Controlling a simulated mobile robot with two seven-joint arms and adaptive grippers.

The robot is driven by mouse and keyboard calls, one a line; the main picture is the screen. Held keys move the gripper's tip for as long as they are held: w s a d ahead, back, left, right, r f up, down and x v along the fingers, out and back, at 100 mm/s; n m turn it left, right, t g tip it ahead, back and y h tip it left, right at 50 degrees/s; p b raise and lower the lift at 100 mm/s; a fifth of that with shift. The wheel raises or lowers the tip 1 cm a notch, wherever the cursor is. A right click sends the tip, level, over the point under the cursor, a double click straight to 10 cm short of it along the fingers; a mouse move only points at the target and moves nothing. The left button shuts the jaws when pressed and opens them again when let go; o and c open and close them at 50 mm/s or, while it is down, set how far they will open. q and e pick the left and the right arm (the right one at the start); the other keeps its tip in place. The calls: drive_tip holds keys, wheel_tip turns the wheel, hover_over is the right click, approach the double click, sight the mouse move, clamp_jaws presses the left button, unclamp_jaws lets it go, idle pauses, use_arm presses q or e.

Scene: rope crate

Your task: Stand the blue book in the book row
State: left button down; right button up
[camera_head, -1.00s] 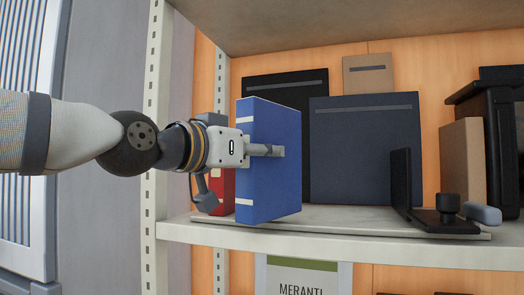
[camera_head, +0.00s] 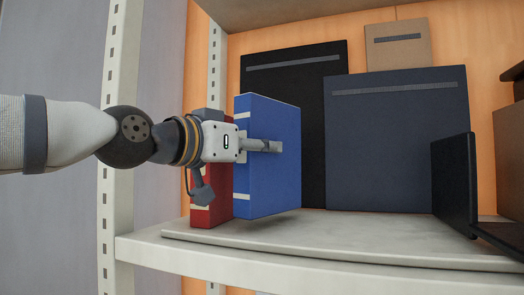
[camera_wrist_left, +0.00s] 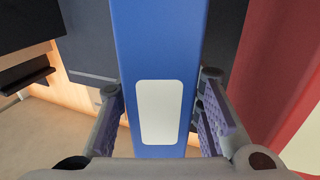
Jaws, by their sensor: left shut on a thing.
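The blue book (camera_head: 270,165) is upright in the head view, over the shelf board, just right of a red book (camera_head: 213,195). My left gripper (camera_head: 262,146) is shut on the blue book, one finger on its right face. In the left wrist view the blue book's spine (camera_wrist_left: 160,60) with its white label lies between the two fingers (camera_wrist_left: 165,110). The red book (camera_wrist_left: 285,80) stands close beside it at the right there. The red book is partly hidden behind my gripper and the blue book. My right gripper is not in view.
A black binder (camera_head: 312,85) and a dark blue flat box (camera_head: 395,140) stand at the back. A black bookend (camera_head: 454,180) stands to the right. The shelf board (camera_head: 350,240) is clear between the blue book and the bookend. A metal post (camera_head: 118,130) rises at the left.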

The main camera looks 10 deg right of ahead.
use_arm(q)
drive_tip(key=shift+w+d+f, duration=0.45)
drive_tip(key=shift+f, duration=0.1)
drive_tip(key=shift+s+a, duration=0.4)
drive_tip(key=shift+s, duration=0.05)
drive_tip(key=shift+s+a, duration=0.1)
drive_tip(key=shift+a, duration=0.05)
drive_tip(key=shift+f, duration=0.15)
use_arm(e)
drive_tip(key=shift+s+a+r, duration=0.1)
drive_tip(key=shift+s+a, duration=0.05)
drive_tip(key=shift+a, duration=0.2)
use_arm(q)
drive_tip(key=shift+f, duration=0.2)
drive_tip(key=c, duration=1.1)
unclamp_jaws()
drive_tip(key=shift+o, duration=0.2)
drive_tip(key=shift+f, duration=0.1)
